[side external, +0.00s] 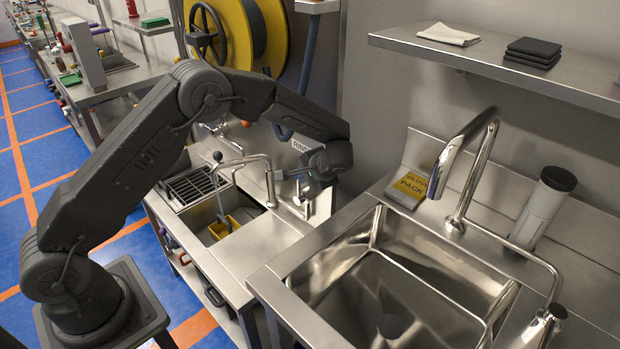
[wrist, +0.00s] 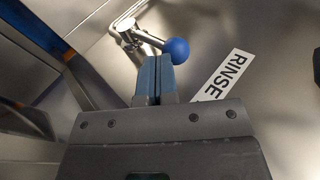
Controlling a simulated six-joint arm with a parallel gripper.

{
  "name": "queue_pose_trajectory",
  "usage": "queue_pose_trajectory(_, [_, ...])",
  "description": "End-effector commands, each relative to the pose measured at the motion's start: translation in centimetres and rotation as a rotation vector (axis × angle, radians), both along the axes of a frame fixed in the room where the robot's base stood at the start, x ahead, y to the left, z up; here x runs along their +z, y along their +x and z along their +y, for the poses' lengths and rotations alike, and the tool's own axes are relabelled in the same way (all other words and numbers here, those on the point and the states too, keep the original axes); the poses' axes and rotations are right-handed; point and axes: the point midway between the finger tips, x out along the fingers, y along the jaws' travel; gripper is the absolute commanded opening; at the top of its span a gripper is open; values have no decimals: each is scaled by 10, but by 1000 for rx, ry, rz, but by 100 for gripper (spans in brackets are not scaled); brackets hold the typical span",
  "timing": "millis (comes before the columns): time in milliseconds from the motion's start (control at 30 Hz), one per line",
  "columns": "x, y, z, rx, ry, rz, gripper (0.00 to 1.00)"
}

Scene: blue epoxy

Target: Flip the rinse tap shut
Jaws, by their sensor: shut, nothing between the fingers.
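The rinse tap's lever with its blue ball knob (wrist: 176,50) shows at the top middle of the wrist view, joined to a chrome tap body (wrist: 126,28). My gripper (wrist: 155,60) is shut and empty, its blue fingertips just below and left of the ball. I cannot tell whether they touch it. In the side view my gripper (side external: 282,175) is at the wall behind the small sink, and the lever is largely hidden by my wrist. A white RINSE label (wrist: 222,76) is right of the fingers.
A large steel sink (side external: 385,280) with a tall chrome faucet (side external: 470,170) stands at the right. A small basin holding a yellow item (side external: 222,226) is left of my gripper. A shelf (side external: 500,68) overhangs at the upper right.

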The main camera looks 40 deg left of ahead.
Motion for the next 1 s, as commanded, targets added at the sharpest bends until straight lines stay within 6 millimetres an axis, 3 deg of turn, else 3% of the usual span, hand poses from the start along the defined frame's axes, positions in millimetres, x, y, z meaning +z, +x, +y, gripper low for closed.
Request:
queue_pose_trajectory(467, [3,0,6,3,-51,-1,0])
queue_pose_trajectory(1000, [6,0,53,4,-409,0,0])
